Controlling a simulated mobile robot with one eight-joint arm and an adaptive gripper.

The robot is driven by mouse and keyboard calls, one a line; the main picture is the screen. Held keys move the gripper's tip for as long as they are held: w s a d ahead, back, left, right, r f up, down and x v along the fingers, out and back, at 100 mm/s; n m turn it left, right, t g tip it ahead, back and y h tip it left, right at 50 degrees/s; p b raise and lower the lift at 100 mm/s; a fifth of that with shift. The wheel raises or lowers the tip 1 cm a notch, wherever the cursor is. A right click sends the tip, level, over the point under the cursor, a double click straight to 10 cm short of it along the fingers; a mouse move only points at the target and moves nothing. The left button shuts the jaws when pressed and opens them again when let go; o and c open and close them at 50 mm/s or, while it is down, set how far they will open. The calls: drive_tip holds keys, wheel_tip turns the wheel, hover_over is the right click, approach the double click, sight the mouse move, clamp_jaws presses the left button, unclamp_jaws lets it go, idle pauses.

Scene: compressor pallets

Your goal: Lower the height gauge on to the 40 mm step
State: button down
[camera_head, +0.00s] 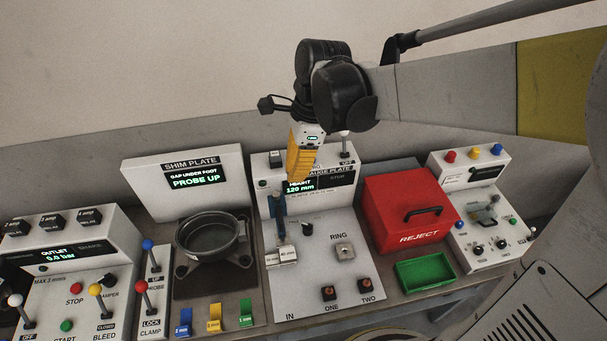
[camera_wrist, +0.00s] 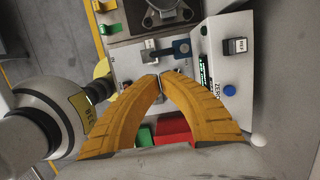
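The height gauge (camera_head: 280,212) shows as an upright blue piece on the white gauge plate (camera_head: 315,262). Its display (camera_head: 300,186) reads 120 mm. Two small pale step blocks (camera_head: 287,255) stand below the blue piece; their labels are too small to read surely. In the wrist view a blue square (camera_wrist: 182,47), likely the gauge's blue part, lies beyond my fingertips. My gripper (camera_head: 297,182) points down near the display, above and right of the blue piece. Its yellow fingers (camera_wrist: 160,75) meet at the tips, with nothing seen held. I cannot tell the exact gap to the gauge.
The shim plate display (camera_head: 195,180) reads PROBE UP, with a dark round pot (camera_head: 212,235) before it. A red reject box (camera_head: 402,212) and a green tray (camera_head: 425,273) stand right. Knobs ONE (camera_head: 328,293) and TWO (camera_head: 364,285) sit in front. Lever panels flank the bench.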

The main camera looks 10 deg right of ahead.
drive_tip(key=shift+a+r, duration=0.1)
drive_tip(key=shift+r, duration=0.15)
drive_tip(key=shift+f, duration=0.1)
drive_tip(key=b, duration=0.4)
approach(287, 235)
drive_tip(key=shift+w+a+f, duration=0.95)
drive_tip(key=shift+w+a, duration=0.05)
drive_tip(key=shift+w, duration=0.2)
drive_tip(key=b+x, duration=0.3)
drive_tip(key=d+b+x, duration=0.1)
drive_tip(key=b+x, duration=0.1)
drive_tip(key=x, duration=0.2)
drive_tip(key=d+b+x, duration=0.1)
drive_tip(key=b+x, duration=0.2)
drive_tip(key=shift+s+d+f+b, duration=0.1)
drive_tip(key=shift+f+b, duration=0.25)
drive_tip(key=shift+f, duration=0.1)
drive_tip(key=shift+s+f, duration=0.2)
